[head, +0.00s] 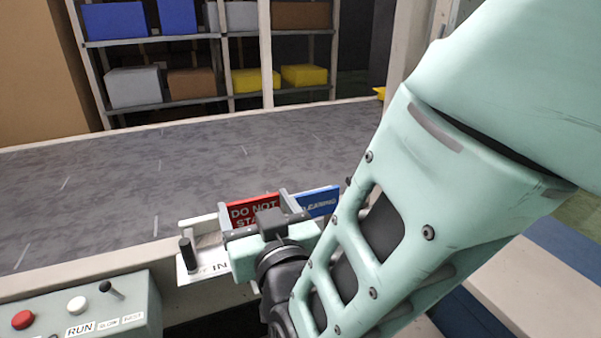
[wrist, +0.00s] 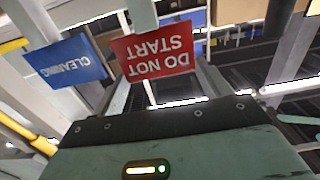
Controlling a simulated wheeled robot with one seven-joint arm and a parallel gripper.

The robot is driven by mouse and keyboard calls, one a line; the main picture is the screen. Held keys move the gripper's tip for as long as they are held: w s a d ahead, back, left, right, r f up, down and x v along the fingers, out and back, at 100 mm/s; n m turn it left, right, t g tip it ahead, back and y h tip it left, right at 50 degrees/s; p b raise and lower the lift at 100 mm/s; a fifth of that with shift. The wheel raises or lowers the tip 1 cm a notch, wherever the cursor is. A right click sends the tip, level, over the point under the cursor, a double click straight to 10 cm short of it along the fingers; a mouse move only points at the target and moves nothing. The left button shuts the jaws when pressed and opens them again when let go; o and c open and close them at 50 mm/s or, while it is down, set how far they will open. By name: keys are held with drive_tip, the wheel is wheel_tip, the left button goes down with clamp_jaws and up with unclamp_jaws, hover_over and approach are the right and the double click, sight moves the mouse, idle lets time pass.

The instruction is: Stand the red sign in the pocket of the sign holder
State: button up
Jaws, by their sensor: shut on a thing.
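The red sign (head: 250,212), lettered "DO NOT START", is upright between the fingers of my gripper (head: 256,204), which is shut on it. In the wrist view the red sign (wrist: 153,50) appears upside down beyond the palm. A blue sign (head: 318,201), lettered "CLEANING", stands just to its right; it also shows in the wrist view (wrist: 65,62). My gripper hides the sign's lower part and what lies beneath it. I cannot clearly make out the sign holder or its pocket, nor whether the red sign touches it.
A pale plate (head: 196,270) with "IN" lettering and a black knob (head: 188,254) is left of my gripper. A control box (head: 95,310) with buttons and a lever is at lower left. The grey conveyor belt (head: 110,190) behind is clear. Shelves with bins stand farther back.

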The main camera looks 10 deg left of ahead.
drive_tip(key=shift+f+b, duration=0.55)
drive_tip(key=shift+f, duration=0.1)
drive_tip(key=o, duration=1.3)
drive_tip(key=shift+s, duration=0.1)
drive_tip(key=shift+p+v, duration=6.15)
drive_tip(key=shift+v, duration=2.5)
